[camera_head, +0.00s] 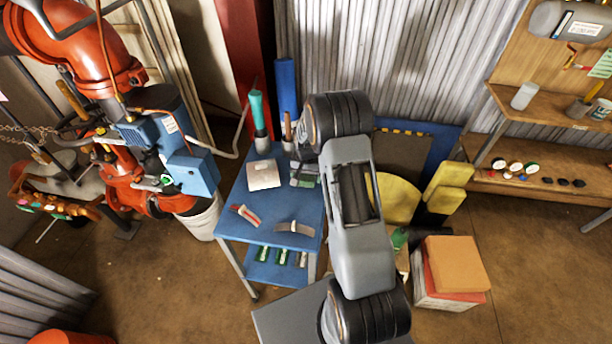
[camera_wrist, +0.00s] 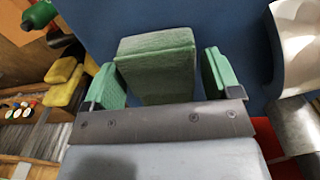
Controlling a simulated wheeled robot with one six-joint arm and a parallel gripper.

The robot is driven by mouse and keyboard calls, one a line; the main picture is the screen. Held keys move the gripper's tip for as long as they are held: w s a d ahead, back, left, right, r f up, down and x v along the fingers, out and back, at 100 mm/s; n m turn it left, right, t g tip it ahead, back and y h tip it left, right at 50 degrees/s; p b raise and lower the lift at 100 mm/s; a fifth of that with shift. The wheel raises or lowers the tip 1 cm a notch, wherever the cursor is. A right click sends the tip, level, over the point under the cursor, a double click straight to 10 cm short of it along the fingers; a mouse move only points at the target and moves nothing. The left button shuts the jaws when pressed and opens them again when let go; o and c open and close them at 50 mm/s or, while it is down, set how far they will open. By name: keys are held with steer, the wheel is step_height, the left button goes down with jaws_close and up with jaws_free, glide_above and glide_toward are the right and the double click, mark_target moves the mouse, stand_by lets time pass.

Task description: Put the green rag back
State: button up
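The green rag (camera_wrist: 155,65) shows in the wrist view as a thick folded block on the blue table top. My gripper (camera_wrist: 163,78) has one green-padded finger on each side of it. A narrow gap shows between the rag and the right finger; on the left, the finger overlaps the rag's edge, so I cannot tell if they touch. The fingers are spread, with no clear grip on the rag. In the head view, my gripper (camera_head: 304,181) is low over the blue table (camera_head: 262,222), at its right side. Only a bit of green shows there, and my arm hides much of that area.
A pale square pad (camera_head: 263,176), a red-and-grey piece (camera_head: 245,214) and a curved grey piece (camera_head: 295,228) lie on the table. Stacked boxes (camera_head: 453,270) and a yellow seat (camera_head: 398,198) are right of my arm.

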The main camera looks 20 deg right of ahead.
mark_target(306, 176)
steer(key=shift+o, duration=0.8)
step_height(306, 176, up, 12)
steer(key=b, duration=0.1)
steer(key=s+a+r+n+t, duration=0.25)
steer(key=s+a+r, duration=0.35)
steer(key=s+r, duration=0.35)
steer(key=s+a+r+n, duration=0.1)
steer(key=s+a+n, duration=0.1)
steer(key=s, duration=0.4)
steer(key=s+a+r+n+t, duration=0.1)
steer(key=s+a+n, duration=0.1)
steer(key=s, duration=0.5)
steer(key=shift+a+r, duration=0.25)
steer(key=shift+t, duration=0.25)
